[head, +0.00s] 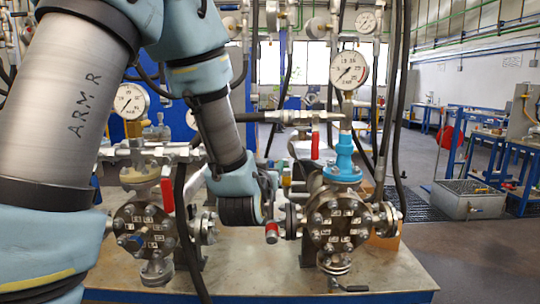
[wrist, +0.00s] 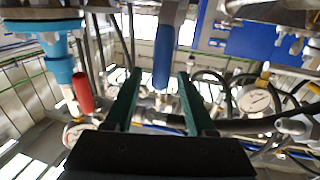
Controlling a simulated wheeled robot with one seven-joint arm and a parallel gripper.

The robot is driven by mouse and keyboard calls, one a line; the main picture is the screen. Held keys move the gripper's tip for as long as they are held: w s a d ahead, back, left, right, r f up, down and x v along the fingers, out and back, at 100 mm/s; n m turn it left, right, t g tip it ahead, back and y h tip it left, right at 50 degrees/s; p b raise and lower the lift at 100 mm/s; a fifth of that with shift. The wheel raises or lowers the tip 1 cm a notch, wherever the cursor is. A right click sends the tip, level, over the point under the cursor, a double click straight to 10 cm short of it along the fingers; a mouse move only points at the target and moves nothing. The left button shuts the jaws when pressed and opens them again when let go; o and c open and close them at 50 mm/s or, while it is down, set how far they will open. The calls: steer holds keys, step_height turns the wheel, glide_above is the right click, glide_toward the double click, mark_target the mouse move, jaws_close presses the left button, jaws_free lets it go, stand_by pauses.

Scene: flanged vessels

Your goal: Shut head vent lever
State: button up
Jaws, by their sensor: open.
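My gripper (wrist: 158,80) is open in the wrist view, its two green fingers standing apart. A blue-handled lever (wrist: 162,62) hangs down between the fingers from a metal fitting, with a gap showing on either side. I cannot tell whether this is the head vent lever. A red-handled lever (wrist: 83,92) lies left of the fingers, below a blue fitting (wrist: 58,62). In the head view the red-handled lever (head: 315,145) stands upright beside the blue fitting (head: 344,158) on the right vessel (head: 338,222). My wrist hides the blue-handled lever there.
A second flanged vessel (head: 145,232) with a red handle (head: 167,195) stands left on the same bench (head: 385,275). A red-tipped valve (head: 272,232) sits close to my wrist. Gauges (head: 348,70), hoses and pipes crowd the space above.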

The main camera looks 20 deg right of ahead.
steer(key=shift+w+d, duration=0.3)
steer(key=shift+w, duration=0.15)
jaws_close()
stand_by(1.2)
